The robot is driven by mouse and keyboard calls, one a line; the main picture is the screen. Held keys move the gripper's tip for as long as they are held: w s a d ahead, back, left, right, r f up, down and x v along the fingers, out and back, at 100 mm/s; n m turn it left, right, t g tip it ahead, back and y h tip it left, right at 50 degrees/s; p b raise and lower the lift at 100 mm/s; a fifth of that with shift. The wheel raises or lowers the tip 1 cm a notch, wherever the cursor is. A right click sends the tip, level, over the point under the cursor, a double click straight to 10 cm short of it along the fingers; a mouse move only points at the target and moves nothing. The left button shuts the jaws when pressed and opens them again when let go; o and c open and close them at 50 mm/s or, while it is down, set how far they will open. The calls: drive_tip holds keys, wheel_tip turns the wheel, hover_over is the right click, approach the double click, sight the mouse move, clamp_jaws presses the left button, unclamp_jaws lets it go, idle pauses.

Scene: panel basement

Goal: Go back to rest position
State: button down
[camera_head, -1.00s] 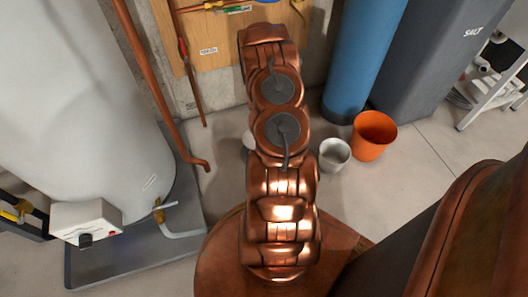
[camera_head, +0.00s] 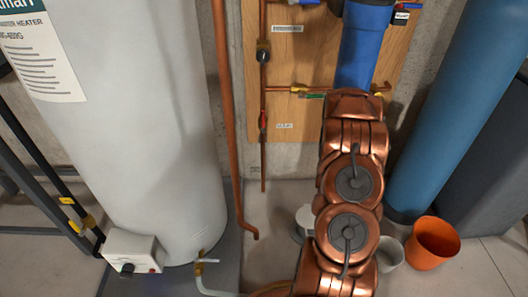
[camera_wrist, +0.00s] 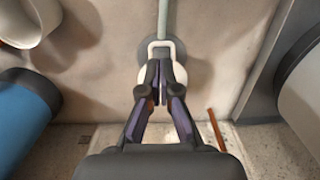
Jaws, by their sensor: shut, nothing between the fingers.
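My gripper (camera_wrist: 160,68) shows in the wrist view with its dark fingers drawn together at the tips and nothing held. It is over the floor, and its tips overlap a pale round object (camera_wrist: 176,76) with a white loop; I cannot tell whether they touch. In the head view my copper-coloured arm (camera_head: 350,215) stands up through the middle right, and the gripper itself is hidden. A pale round object (camera_head: 304,216) stands on the floor just left of my arm.
The water heater (camera_head: 130,120) stands at left on a grey base. A copper pipe (camera_head: 228,120) hangs beside it. A blue filter housing (camera_head: 363,45) is on the wooden panel (camera_head: 290,75). The blue tank (camera_head: 465,110), orange bucket (camera_head: 433,243) and grey bucket (camera_head: 390,253) are at right.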

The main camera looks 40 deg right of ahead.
drive_tip(key=w+a+r+n+p, duration=0.1)
drive_tip(key=a+r+p, duration=0.55)
drive_tip(key=r, duration=0.75)
drive_tip(key=w+a+r+n+p, duration=0.1)
drive_tip(key=a+r+p, duration=0.5)
drive_tip(key=r, duration=0.8)
drive_tip(key=w+a+r+n+p, duration=0.15)
drive_tip(key=a+r+p, duration=0.45)
drive_tip(key=r, duration=0.7)
drive_tip(key=s+a+r+n+p, duration=0.1)
drive_tip(key=s+a+r+p, duration=0.4)
drive_tip(key=r, duration=0.4)
drive_tip(key=s+a+r+n+g+p, duration=0.1)
drive_tip(key=s+a+r+p, duration=0.4)
drive_tip(key=r, duration=0.5)
drive_tip(key=s+a+r+n+p, duration=0.1)
drive_tip(key=s+a+r+p, duration=0.4)
drive_tip(key=r, duration=0.5)
drive_tip(key=shift+s+a+r, duration=0.15)
drive_tip(key=shift+s+r, duration=0.1)
drive_tip(key=shift+s, duration=1.05)
